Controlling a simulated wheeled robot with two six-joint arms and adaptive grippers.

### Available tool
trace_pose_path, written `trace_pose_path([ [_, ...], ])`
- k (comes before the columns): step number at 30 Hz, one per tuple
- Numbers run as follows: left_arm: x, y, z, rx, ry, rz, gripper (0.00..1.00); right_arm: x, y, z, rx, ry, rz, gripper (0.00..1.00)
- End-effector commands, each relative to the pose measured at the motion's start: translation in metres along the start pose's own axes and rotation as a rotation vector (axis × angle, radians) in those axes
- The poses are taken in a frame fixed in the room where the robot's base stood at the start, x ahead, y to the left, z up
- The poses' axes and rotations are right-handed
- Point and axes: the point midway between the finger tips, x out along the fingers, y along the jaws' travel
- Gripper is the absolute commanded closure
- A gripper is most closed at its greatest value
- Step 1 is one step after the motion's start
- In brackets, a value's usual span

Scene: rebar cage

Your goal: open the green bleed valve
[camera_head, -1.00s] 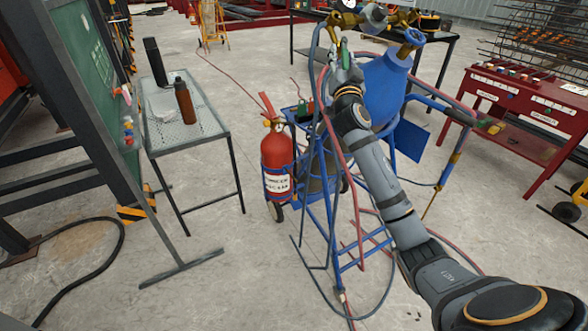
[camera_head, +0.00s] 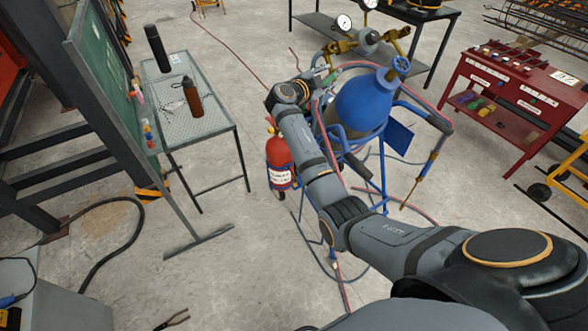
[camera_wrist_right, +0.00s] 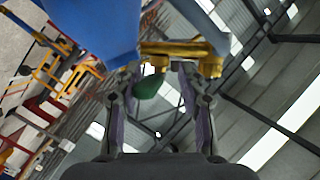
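The green bleed valve (camera_wrist_right: 147,87) shows in the right wrist view as a small green handle below a brass fitting (camera_wrist_right: 180,50). It lies between the two fingers of my right gripper (camera_wrist_right: 157,80), nearer the left finger. The fingers stand apart, and I see no grip on it. In the head view my right gripper (camera_head: 318,76) is at the left of the brass valve assembly, above the blue cylinder (camera_head: 362,102); the fingers are small there and partly hidden by my wrist. My left gripper is not in view.
A red fire extinguisher (camera_head: 279,160) stands beside my right forearm. Pressure gauges (camera_head: 344,22) and hoses surround the fittings. A metal table (camera_head: 205,130) with two bottles is at left, a red workbench (camera_head: 510,90) at right.

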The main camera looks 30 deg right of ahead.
Motion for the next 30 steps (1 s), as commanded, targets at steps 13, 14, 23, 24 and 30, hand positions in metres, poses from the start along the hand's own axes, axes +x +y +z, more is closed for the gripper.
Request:
trace_pose_path([
  [13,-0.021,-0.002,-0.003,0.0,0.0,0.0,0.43,-0.042,-0.004,0.002,0.058,-0.001,0.128,0.6],
  [14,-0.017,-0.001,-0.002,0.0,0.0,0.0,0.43,-0.049,-0.005,0.002,0.058,-0.002,0.128,0.6],
  [23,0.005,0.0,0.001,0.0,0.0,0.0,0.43,-0.104,-0.008,0.007,0.015,-0.016,0.128,0.6],
  [24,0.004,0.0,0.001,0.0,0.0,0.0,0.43,-0.101,-0.003,0.014,-0.017,-0.032,0.127,0.6],
  [30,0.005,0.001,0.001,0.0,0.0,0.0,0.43,-0.093,0.025,0.051,-0.164,-0.113,0.115,0.6],
])
